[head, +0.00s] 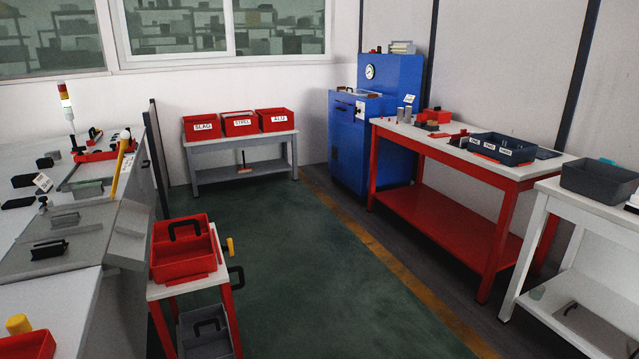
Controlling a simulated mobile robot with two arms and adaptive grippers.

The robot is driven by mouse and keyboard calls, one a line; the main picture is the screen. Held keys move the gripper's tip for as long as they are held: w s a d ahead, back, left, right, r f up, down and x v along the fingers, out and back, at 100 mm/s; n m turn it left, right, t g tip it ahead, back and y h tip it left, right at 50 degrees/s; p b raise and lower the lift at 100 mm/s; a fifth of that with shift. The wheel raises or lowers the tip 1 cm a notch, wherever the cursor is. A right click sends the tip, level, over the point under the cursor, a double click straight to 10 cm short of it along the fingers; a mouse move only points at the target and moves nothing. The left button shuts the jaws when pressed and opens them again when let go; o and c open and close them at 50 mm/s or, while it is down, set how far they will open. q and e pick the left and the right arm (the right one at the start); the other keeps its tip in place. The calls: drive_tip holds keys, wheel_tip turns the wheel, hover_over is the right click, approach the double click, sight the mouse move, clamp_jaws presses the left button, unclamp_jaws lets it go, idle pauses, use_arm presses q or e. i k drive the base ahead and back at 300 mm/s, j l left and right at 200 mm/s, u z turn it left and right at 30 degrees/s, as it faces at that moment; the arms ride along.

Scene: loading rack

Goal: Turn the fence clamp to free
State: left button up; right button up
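I cannot pick out the fence clamp for certain. On the grey machine table (40,215) at the left stands a long yellow lever (121,166) with a pale knob at its top, tilted slightly. A red fixture (97,155) lies behind it. Small dark blocks and handles (48,249) sit on the machine's plates. Which of these parts belongs to the clamp, and its setting, is too small to tell. Neither of my grippers shows in the head view.
A red cart (168,291) with a red tote (183,252) stands beside the machine. Red bins (241,123) sit on a back bench. A blue cabinet (344,145), a red workbench (440,205) and a white table (540,240) line the right. The green floor (300,270) between is clear.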

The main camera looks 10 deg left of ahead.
sight(83, 148)
drive_tip(key=i+l, duration=0.15)
drive_tip(key=i, duration=0.65)
drive_tip(key=i+l, duration=0.15)
drive_tip(key=i, duration=0.7)
drive_tip(key=i+l, duration=0.15)
drive_tip(key=i, duration=0.65)
drive_tip(key=i+j+u, duration=0.35)
drive_tip(key=i, duration=0.45)
drive_tip(key=i+l+u, duration=0.1)
drive_tip(key=i+u, duration=0.3)
drive_tip(key=i, duration=0.4)
drive_tip(key=i+l+u, duration=0.35)
drive_tip(key=i, duration=0.45)
drive_tip(key=i+u, duration=0.5)
drive_tip(key=i, duration=0.2)
drive_tip(key=i+l+u, duration=0.2)
drive_tip(key=i+u, duration=0.3)
drive_tip(key=i, duration=0.15)
